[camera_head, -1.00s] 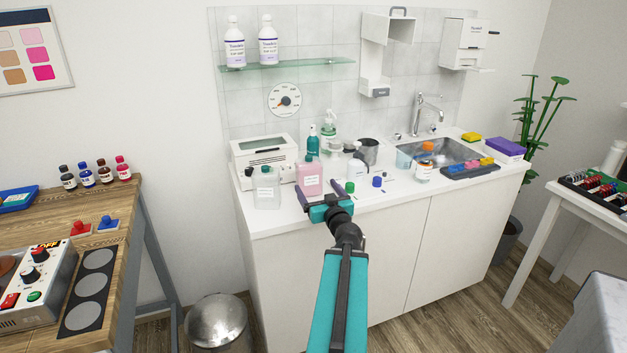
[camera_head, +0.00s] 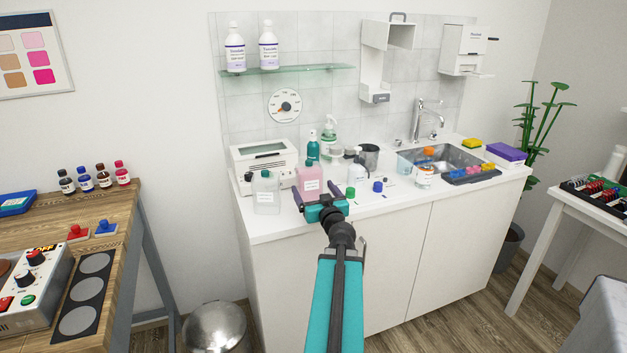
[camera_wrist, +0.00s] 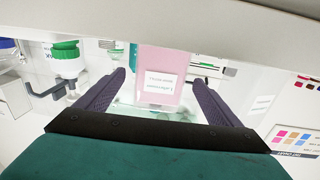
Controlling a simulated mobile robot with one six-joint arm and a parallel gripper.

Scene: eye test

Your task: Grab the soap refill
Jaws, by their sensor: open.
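A pink bottle with a white label (camera_head: 311,178), which looks like the soap refill, stands upright at the front of the white counter (camera_head: 275,227). Its label is too small to read. My gripper (camera_head: 319,194) is open at the counter's front edge, just in front of the bottle, and hides some of its lower part. In the wrist view the pink bottle (camera_wrist: 165,75) shows upside down, between and beyond the two dark fingers of my gripper (camera_wrist: 158,82). I cannot tell how far the fingertips reach along its sides.
A clear bottle with a green cap (camera_head: 266,194) stands close on the left. A white device (camera_head: 264,158) and a teal bottle (camera_head: 313,148) are behind. A green-capped item (camera_head: 349,192) and a blue-capped item (camera_head: 377,186) lie close on the right.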

